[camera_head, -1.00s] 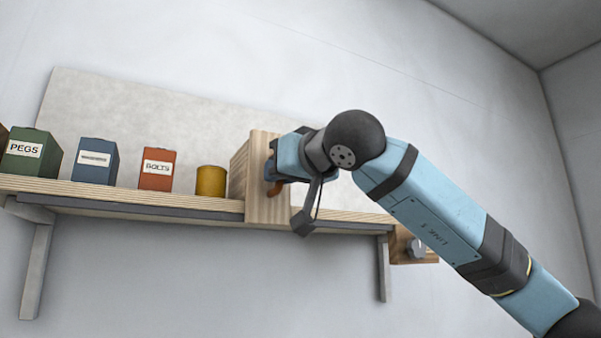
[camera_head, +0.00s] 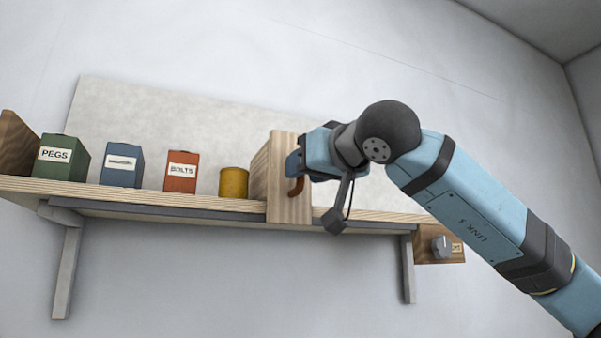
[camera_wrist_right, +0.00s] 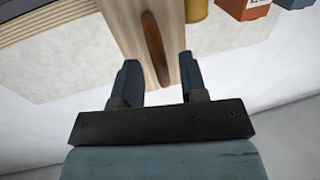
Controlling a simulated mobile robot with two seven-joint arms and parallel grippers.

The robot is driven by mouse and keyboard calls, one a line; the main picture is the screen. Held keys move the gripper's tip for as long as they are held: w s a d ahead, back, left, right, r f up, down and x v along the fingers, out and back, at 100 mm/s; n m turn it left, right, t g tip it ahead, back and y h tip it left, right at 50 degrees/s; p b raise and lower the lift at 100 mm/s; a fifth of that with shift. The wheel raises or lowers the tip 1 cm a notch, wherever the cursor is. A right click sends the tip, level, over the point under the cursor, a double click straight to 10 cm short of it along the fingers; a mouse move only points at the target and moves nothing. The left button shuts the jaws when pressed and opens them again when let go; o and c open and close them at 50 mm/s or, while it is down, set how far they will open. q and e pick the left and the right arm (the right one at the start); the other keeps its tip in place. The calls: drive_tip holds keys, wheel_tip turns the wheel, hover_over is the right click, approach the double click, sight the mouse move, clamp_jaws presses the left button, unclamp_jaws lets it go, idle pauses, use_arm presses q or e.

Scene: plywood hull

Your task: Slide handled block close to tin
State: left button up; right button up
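The handled block (camera_head: 291,186) is a tall wooden block with an orange-brown handle (camera_head: 296,187) on its front face. It stands at the shelf's front, just right of the yellow tin (camera_head: 234,183), with at most a narrow gap between them. My right gripper (camera_head: 294,164) is at the handle, partly hidden behind its own wrist. In the right wrist view, the two fingers (camera_wrist_right: 162,78) are spread on either side of the handle (camera_wrist_right: 155,50), with visible space beside it. The tin (camera_wrist_right: 196,10) shows at the top edge there. My left gripper is in neither view.
Left of the tin on the shelf (camera_head: 160,200) stand a red BOLTS box (camera_head: 181,172), a blue box (camera_head: 121,166) and a green PEGS box (camera_head: 62,160). A wooden end panel (camera_head: 18,145) closes the left. A wooden box with a knob (camera_head: 439,246) sits below the right end.

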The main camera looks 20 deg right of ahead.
drive_tip(key=b+v, duration=0.1)
drive_tip(key=v, duration=1.1)
